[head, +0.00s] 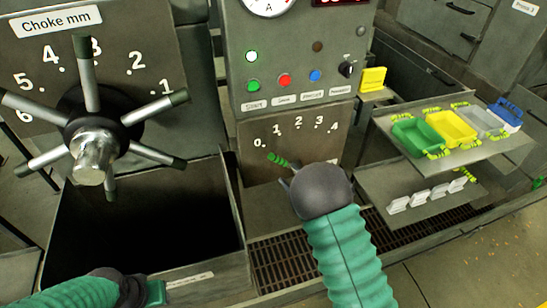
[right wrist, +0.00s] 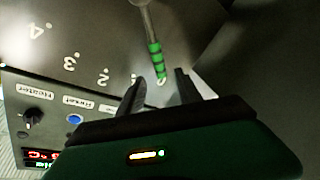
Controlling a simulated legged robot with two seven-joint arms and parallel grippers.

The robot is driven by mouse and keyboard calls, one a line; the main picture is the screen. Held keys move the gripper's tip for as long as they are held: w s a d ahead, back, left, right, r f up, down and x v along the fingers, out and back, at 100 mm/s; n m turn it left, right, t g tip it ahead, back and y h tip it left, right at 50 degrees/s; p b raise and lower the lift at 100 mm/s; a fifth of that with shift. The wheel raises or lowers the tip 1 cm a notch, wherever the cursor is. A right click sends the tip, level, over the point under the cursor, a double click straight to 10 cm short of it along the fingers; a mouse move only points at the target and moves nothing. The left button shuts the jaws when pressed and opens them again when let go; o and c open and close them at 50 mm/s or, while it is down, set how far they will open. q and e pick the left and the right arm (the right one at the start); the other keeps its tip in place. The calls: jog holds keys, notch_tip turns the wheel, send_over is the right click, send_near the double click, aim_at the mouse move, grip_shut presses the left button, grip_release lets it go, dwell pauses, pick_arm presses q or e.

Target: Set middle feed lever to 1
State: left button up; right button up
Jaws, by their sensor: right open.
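The feed lever (head: 278,159) has a green ribbed grip and stands in front of a panel dial marked 0 to 4 (head: 298,124). Its tip points toward the 0. In the right wrist view, the grip (right wrist: 154,55) hangs from a grey rod with its end by the 0. My right gripper (right wrist: 158,85) is open, with one dark finger on each side of the lever's tip; I cannot tell if either touches it. In the head view, my right wrist (head: 320,190) hides the lever's base. My left gripper (head: 140,290) is low at the left, its jaws unclear.
A choke handwheel (head: 95,150) with long spokes is at the left above a dark open bin (head: 235,230). Above the dial is a control panel (head: 300,50) with buttons. Shelves at the right hold green, yellow and grey trays (head: 450,128). A floor grate (head: 285,265) lies below.

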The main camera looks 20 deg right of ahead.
aim_at(277, 161)
jog(key=x, duration=0.9)
jog(key=shift+p, duration=0.35)
jog(key=shift+c, duration=0.3)
grip_shut()
jog(key=shift+f, duration=0.1)
jog(key=shift+f, duration=0.1)
